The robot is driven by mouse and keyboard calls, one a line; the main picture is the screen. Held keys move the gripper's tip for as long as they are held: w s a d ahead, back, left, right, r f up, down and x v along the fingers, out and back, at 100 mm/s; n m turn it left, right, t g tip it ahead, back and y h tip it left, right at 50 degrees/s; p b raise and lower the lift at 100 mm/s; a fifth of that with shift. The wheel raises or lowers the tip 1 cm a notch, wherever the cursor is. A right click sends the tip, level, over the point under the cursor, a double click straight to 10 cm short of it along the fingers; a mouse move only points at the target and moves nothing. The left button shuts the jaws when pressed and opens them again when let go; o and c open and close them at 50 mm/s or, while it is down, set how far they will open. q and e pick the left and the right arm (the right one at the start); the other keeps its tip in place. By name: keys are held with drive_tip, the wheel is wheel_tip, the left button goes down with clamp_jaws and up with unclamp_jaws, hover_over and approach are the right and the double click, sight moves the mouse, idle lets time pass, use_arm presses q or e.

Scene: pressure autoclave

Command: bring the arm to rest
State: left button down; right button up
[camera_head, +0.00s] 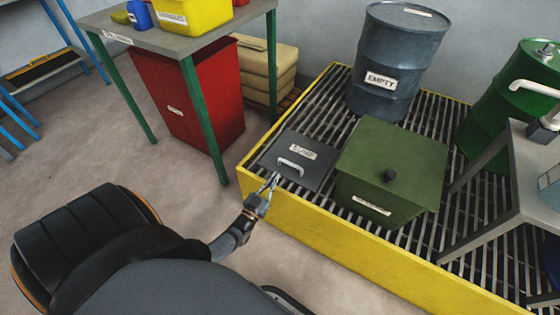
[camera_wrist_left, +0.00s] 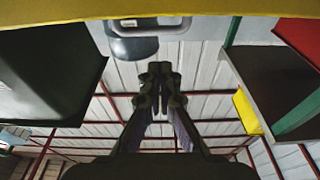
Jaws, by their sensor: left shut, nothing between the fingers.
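My left gripper (camera_head: 272,180) is shut and empty, at the near yellow edge of the spill pallet (camera_head: 330,245). Its closed fingers (camera_wrist_left: 160,70) point up the middle of the left wrist view. In the head view the fingertips appear just in front of the dark sump lid (camera_head: 312,152) and its pale handle (camera_head: 291,167). I cannot tell whether they touch the lid. A handle (camera_wrist_left: 148,30) also shows beyond the fingertips in the left wrist view. My right gripper is not in view.
A green box (camera_head: 390,165) and a blue-grey drum (camera_head: 395,65) labelled EMPTY stand on the grating. A green drum (camera_head: 515,100) and a grey table (camera_head: 525,175) are at right. A green-legged table (camera_head: 185,35) and red bin (camera_head: 195,100) stand at upper left.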

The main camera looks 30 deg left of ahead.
use_arm(q)
drive_tip(key=shift+s+f, duration=0.25)
drive_tip(key=shift+s, duration=0.35)
drive_tip(key=shift+s+f, duration=0.25)
drive_tip(key=shift+s, duration=0.3)
drive_tip(key=shift+d, duration=0.1)
